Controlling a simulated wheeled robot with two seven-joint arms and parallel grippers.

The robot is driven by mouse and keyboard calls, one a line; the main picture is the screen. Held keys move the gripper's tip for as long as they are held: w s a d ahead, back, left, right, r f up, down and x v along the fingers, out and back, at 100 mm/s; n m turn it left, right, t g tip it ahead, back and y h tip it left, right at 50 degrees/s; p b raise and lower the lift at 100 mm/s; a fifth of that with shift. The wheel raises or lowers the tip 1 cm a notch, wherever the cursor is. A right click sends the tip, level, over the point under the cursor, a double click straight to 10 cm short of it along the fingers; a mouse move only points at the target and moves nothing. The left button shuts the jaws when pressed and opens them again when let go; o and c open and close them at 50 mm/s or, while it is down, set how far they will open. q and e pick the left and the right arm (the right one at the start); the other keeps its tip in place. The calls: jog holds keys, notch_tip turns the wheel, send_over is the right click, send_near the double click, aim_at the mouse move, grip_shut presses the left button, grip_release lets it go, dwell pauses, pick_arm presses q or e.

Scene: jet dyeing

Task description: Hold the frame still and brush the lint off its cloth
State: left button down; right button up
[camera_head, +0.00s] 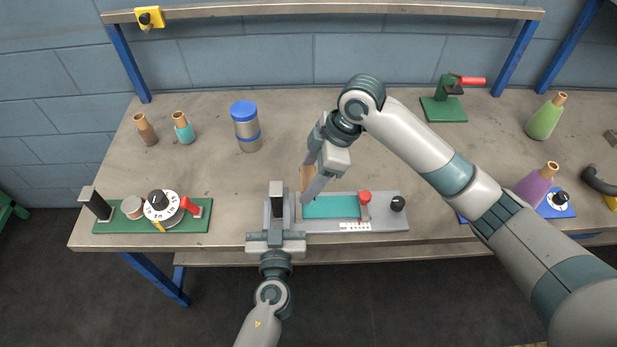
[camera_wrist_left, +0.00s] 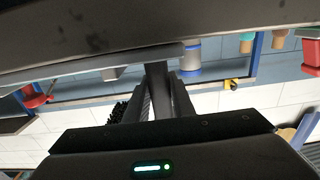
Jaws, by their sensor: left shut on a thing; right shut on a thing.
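The frame is a grey plate (camera_head: 385,223) near the table's front edge, with teal cloth (camera_head: 328,208) on it. A red knob (camera_head: 365,196) and a black knob (camera_head: 397,203) are at its right end. My left gripper (camera_head: 277,205) is shut on the frame's left end. The left wrist view shows the fingers (camera_wrist_left: 163,90) close up, with dark bristles beside them (camera_wrist_left: 122,110). My right gripper (camera_head: 312,180) is shut on a brush with a tan wooden part (camera_head: 306,177), at the cloth's left part. The gripper hides much of the brush. I cannot make out lint, nor whether the bristles touch the cloth.
A green board with a dial (camera_head: 161,206) is at the left. A blue-lidded tin (camera_head: 245,125) and two small bottles (camera_head: 183,128) stand behind. A green clamp (camera_head: 446,103) and a purple bottle (camera_head: 535,186) are to the right. The table's middle back is clear.

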pick_arm(q)
jog(key=c, duration=1.4)
grip_release()
jog(key=shift+c, duration=0.2)
jog(key=shift+s, duration=0.1)
jog(key=s, duration=1.2)
pick_arm(e)
jog(key=shift+s, duration=0.1)
